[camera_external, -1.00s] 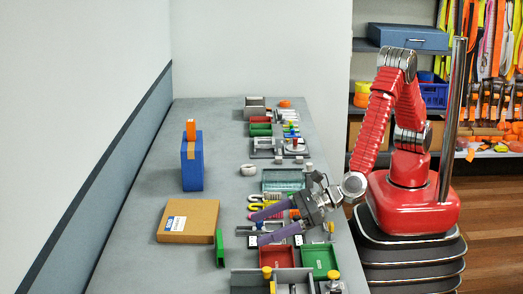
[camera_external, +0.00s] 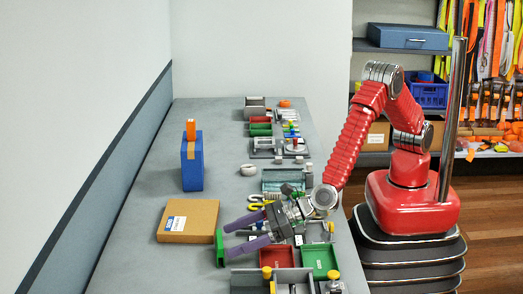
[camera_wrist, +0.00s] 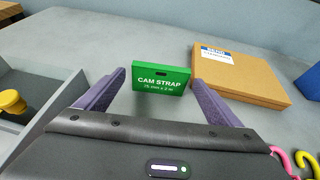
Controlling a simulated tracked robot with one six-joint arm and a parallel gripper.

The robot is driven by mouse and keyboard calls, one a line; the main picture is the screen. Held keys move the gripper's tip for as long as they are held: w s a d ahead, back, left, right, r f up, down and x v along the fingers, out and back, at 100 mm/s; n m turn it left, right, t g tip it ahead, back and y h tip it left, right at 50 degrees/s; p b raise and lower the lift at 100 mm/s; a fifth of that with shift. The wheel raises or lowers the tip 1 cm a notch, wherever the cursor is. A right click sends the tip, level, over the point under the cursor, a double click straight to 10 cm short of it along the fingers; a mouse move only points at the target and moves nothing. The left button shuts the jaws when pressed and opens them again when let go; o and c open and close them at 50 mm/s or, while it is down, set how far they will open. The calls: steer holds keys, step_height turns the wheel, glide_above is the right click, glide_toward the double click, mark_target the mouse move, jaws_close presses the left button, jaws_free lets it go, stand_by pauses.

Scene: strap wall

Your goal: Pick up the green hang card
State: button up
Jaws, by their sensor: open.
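The green hang card (camera_external: 219,248) stands upright on the bench in front of the cardboard box. In the wrist view the card (camera_wrist: 160,84) faces me, with white "CAM STRAP" lettering and a dark slot near its top. My gripper (camera_external: 227,239) is open and empty, its two purple fingers pointing at the card. In the wrist view the fingers stand left and right of the card, with the card centred in the gap beyond the fingertips (camera_wrist: 158,82). I cannot tell whether the tips reach the card's edges.
A brown cardboard box (camera_external: 188,222) with a label lies just behind the card. A blue block with an orange top (camera_external: 192,166) stands farther back. A grey tray with yellow knobs (camera_external: 247,281) and red (camera_external: 277,259) and green bins (camera_external: 320,261) are at the near end.

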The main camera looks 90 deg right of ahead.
mark_target(219, 244)
steer(key=shift+x, duration=2.55)
steer(key=shift+r, duration=0.1)
steer(key=c, duration=0.8)
